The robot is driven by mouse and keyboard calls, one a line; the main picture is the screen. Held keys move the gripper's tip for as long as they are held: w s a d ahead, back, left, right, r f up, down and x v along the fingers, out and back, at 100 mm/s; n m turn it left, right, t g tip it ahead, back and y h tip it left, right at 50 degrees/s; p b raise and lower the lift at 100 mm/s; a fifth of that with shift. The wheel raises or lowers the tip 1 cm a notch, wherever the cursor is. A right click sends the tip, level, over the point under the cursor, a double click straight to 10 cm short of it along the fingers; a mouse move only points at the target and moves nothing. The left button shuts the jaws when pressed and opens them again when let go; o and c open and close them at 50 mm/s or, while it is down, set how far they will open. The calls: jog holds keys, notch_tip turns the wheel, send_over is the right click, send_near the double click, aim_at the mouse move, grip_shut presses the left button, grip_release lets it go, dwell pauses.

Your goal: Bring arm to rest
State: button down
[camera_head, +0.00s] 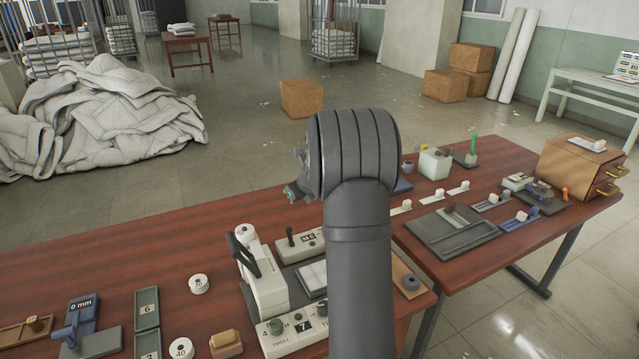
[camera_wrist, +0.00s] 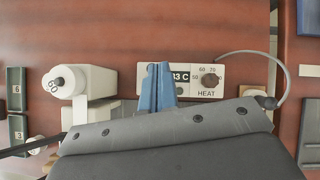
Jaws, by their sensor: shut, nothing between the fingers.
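My arm rises in the middle of the head view, over the wooden table (camera_head: 130,240). Its thick grey wrist hides most of my gripper there. In the wrist view, my gripper (camera_wrist: 157,70) shows as two blue fingers shut together with nothing between them. The fingers overlap the left part of a white box marked HEAT (camera_wrist: 208,78), which has a dark dial. I cannot tell from this view how high the fingers are above it.
The head view shows a white lever device (camera_head: 262,280), a grey plate tool (camera_head: 450,232) and a brown box (camera_head: 580,168). A duvet heap (camera_head: 100,115) lies on the floor.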

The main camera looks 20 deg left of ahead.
jog(key=shift+f, duration=0.1)
jog(key=s+f, duration=0.1)
jog(key=f, duration=0.3)
jog(key=s+d+f, duration=0.1)
jog(key=s+f, duration=0.1)
jog(key=f, duration=0.3)
jog(key=s+d+f, duration=0.1)
jog(key=f, duration=0.4)
jog(key=shift+s+d, duration=0.2)
jog(key=shift+s, duration=0.2)
jog(key=shift+s+d+f, duration=0.25)
jog(key=shift+d, duration=0.25)
jog(key=shift+s+d+f, duration=0.2)
jog(key=shift+s+d, duration=0.05)
jog(key=shift+d, duration=0.2)
